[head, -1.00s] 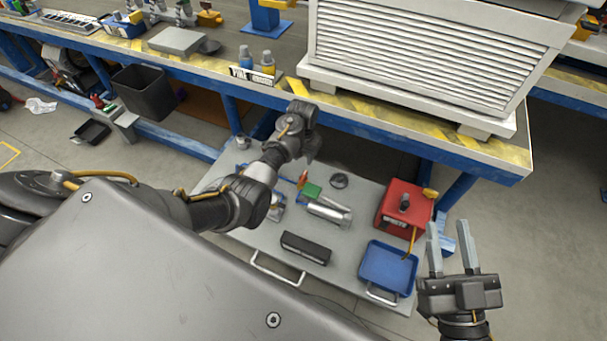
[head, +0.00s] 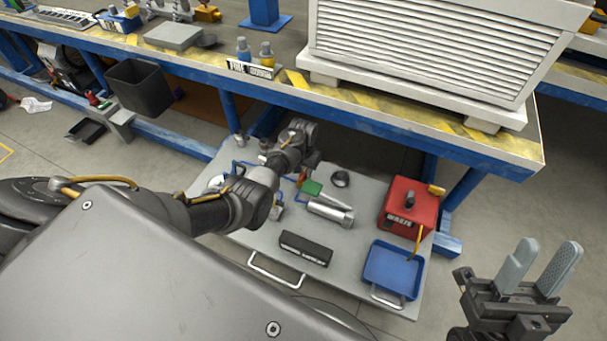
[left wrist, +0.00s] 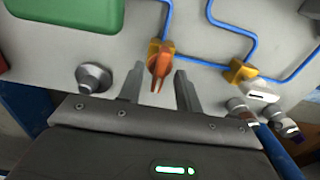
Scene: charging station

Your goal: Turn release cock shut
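A cock with an orange lever (left wrist: 161,62) on a yellow body sits on the grey panel, joined to blue tubing. In the left wrist view, my left gripper (left wrist: 159,78) is open, with one finger on each side of the lever; I see no clear contact. A second yellow cock (left wrist: 241,72) with a white lever (left wrist: 262,96) is to the right. I cannot tell by label which is the release cock. In the head view, my left gripper (head: 308,160) is low over the cart, its fingers mostly hidden. My right gripper (head: 546,258) is open and empty at the right.
The cart top (head: 235,237) bears a silver cylinder (head: 330,212), a black box (head: 305,250), a blue tray (head: 391,268), a red box (head: 408,205) and a green block (head: 312,187). The workbench edge (head: 400,118) overhangs its far side. A round knob (left wrist: 93,78) is left of my left fingers.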

